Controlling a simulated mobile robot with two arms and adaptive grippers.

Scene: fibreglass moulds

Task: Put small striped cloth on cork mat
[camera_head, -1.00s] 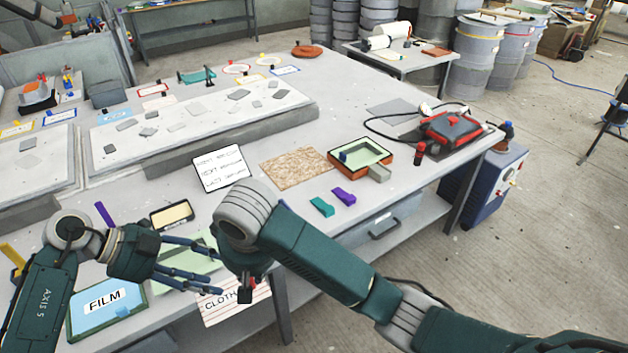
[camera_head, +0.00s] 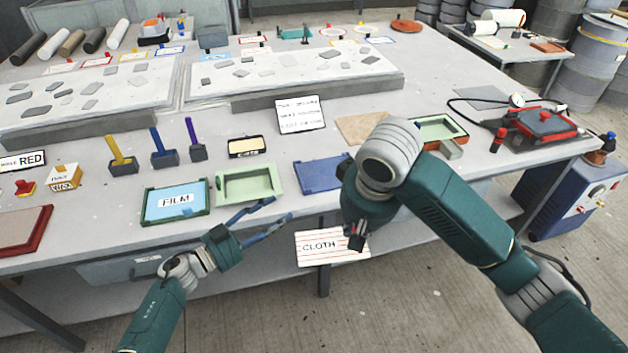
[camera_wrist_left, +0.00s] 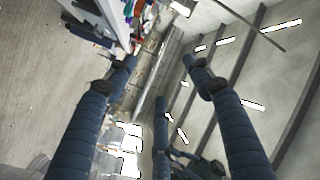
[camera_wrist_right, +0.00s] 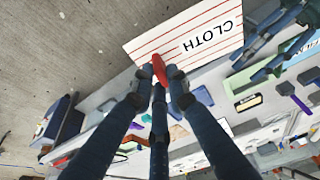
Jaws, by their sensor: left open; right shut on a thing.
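The small striped cloth (camera_head: 320,248) is white with red lines and the word CLOTH. It hangs flat in front of the table's front edge. My right gripper (camera_head: 357,240) is at its right end, shut on a small red part, seen between the fingertips (camera_wrist_right: 160,72) in the right wrist view, where the cloth (camera_wrist_right: 165,45) shows beyond. The cork mat (camera_head: 358,128) is a tan square lying on the table, partly hidden behind my right arm. My left gripper (camera_head: 280,209) is open and empty, near the table's front edge left of the cloth; its fingers (camera_wrist_left: 160,70) are spread.
A blue tray (camera_head: 312,186), a pale green tray (camera_head: 250,200) and a FILM tray (camera_head: 165,213) line the front edge. A green-lined tray (camera_head: 455,130) and red device (camera_head: 545,122) stand right.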

